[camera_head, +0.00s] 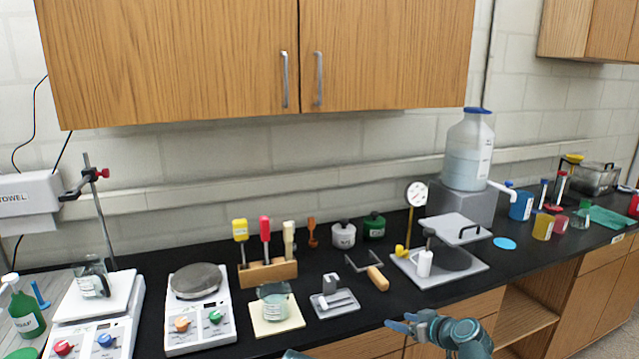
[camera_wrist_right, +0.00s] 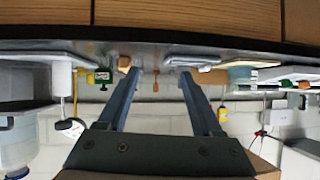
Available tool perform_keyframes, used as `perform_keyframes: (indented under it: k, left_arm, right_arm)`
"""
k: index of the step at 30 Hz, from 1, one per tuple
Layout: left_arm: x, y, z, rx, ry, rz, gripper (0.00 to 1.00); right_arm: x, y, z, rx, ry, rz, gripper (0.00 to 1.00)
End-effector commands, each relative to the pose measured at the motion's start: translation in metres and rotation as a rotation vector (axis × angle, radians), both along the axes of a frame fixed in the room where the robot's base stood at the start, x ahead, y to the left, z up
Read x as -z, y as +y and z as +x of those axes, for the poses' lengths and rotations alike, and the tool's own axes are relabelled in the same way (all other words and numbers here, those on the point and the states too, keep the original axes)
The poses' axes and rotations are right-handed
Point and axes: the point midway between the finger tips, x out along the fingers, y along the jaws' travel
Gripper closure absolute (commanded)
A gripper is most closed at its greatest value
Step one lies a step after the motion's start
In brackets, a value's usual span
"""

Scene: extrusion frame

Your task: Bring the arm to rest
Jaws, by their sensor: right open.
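My right gripper (camera_head: 399,321) is in front of the black counter's front edge at the lower middle of the head view, with its arm (camera_head: 462,335) coming in from the bottom right. Its two blue fingers are apart with nothing between them. In the right wrist view, which is upside down, the open right gripper (camera_wrist_right: 158,73) points toward the counter and wall, clear of the objects. A small teal piece of me shows at the bottom edge of the head view. I cannot make out a left gripper.
A wooden-handled tool (camera_head: 377,278) lies behind the right gripper. Open shelving (camera_head: 525,322) is below.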

Motion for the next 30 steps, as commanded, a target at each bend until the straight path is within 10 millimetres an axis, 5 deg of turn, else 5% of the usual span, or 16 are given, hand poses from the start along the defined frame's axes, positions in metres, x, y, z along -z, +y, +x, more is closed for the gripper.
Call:
perform_keyframes:
  k: [8, 15, 21, 30]
  left_arm:
    - [0.0, 0.0, 0.0, 0.0, 0.0, 0.0, 0.34]
    - [0.0, 0.0, 0.0, 0.0, 0.0, 0.0, 0.34]
    - [0.0, 0.0, 0.0, 0.0, 0.0, 0.0, 0.34]
    - [0.0, 0.0, 0.0, 0.0, 0.0, 0.0, 0.34]
  right_arm:
    - [0.039, 0.078, -0.043, -0.117, 0.242, -0.033, 0.33]
    - [0.092, 0.152, -0.14, -0.151, 0.654, -0.213, 0.33]
    - [0.109, 0.162, -0.208, -0.014, 0.887, -0.431, 0.33]
    - [0.108, 0.156, -0.237, 0.119, 0.963, -0.559, 0.33]
